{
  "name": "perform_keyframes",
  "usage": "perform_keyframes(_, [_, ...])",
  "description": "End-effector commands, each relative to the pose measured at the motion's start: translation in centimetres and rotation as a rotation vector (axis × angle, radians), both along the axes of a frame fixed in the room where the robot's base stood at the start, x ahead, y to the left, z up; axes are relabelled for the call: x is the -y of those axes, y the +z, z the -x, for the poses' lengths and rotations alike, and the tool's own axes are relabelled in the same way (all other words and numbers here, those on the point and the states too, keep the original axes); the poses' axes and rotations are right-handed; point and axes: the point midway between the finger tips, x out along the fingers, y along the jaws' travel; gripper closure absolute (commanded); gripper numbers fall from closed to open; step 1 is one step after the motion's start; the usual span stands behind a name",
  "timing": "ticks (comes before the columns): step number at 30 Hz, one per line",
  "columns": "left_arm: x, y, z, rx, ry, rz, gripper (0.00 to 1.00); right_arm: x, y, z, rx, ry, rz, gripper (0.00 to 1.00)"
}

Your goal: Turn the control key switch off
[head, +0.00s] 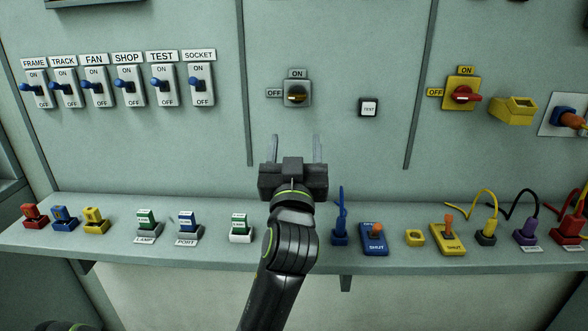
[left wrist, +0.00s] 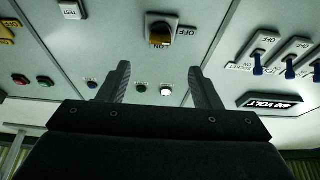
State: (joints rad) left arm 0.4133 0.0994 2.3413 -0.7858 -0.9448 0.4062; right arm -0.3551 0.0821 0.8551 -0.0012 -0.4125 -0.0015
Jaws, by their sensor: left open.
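The control key switch (head: 297,95) is a grey plate with a dark round knob and a yellow key piece. It is on the upright panel, with an ON label (head: 297,73) above and an OFF label (head: 273,92) to its left. The yellow piece looks roughly level; its exact setting is hard to tell. The switch also shows upside down in the left wrist view (left wrist: 160,31). My left gripper (head: 296,149) is open and empty, below the switch and apart from it, its fingers pointing toward the panel. My right gripper is not in view.
A TEST button (head: 368,107) is right of the switch. Several blue-levered toggles (head: 128,86) are at left, a red rotary switch (head: 463,94) at right. A shelf (head: 330,262) below carries plugs, keys and SHUT blocks. The panel around the switch is clear.

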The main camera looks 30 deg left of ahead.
Motion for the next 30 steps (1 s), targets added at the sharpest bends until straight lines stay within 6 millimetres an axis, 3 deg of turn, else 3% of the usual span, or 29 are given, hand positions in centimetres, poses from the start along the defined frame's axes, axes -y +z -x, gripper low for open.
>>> perform_keyframes(3, [0.8,-0.8,1.4,0.001,0.0,0.007,0.42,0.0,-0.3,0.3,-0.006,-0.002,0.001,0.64])
perform_keyframes(12, [1.9,-1.6,3.2,0.0,0.0,0.002,0.42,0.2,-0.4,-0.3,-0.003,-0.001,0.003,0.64])
perform_keyframes(30, [2.0,-1.6,3.4,0.0,0.001,0.0,0.42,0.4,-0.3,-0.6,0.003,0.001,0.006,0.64])
